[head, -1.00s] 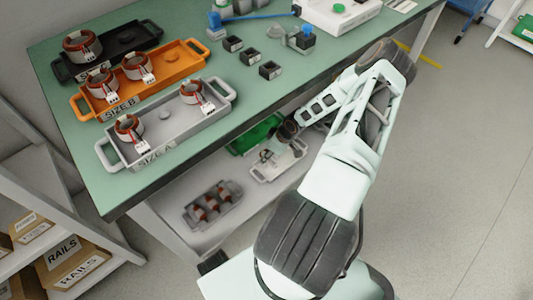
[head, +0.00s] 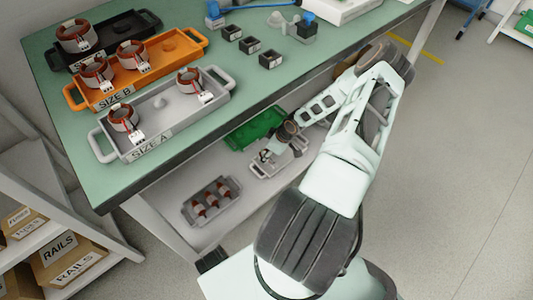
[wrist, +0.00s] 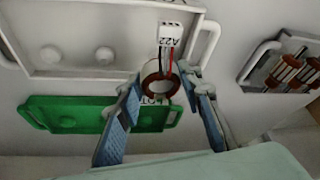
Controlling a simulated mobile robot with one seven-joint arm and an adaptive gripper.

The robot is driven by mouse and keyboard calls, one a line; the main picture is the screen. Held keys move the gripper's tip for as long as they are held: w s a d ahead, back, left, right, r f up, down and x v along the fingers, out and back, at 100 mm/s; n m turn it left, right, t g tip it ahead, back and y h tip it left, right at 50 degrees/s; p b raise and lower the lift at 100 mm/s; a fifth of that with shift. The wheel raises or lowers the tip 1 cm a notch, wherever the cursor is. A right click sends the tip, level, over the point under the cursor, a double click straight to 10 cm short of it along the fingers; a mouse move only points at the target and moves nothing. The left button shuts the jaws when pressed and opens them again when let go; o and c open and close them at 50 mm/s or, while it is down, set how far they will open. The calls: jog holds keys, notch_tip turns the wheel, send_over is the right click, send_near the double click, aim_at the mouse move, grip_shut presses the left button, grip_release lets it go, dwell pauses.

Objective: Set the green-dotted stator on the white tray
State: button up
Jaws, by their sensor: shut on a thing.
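My gripper (wrist: 163,105) is shut on a stator (wrist: 161,84), a copper-brown ring with a white connector block marked A22 and red, black and white wires. No green dot shows on the visible side. In the wrist view the stator overlaps the near edge of the white tray (wrist: 85,72), whose visible floor has two round bosses and no stator on it. Whether it touches the tray is unclear. In the head view my gripper (head: 268,154) is over the white tray (head: 262,172) on the lower shelf; my arm hides part of that tray.
A green tray (wrist: 75,104) lies beside the white one. On the bench above are a grey SIZE A tray (head: 180,126), an orange SIZE B tray (head: 135,89) and a black tray (head: 97,57). The bench edge overhangs the shelf.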

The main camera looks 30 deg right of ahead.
jog(key=shift+f+b, duration=0.55)
jog(key=shift+f, duration=0.2)
jog(key=shift+f+b, duration=0.4)
jog(key=o, duration=1.2)
jog(key=shift+r, duration=0.15)
jog(key=shift+r+p, duration=1.85)
jog(key=shift+r, duration=0.55)
jog(key=shift+o, duration=0.2)
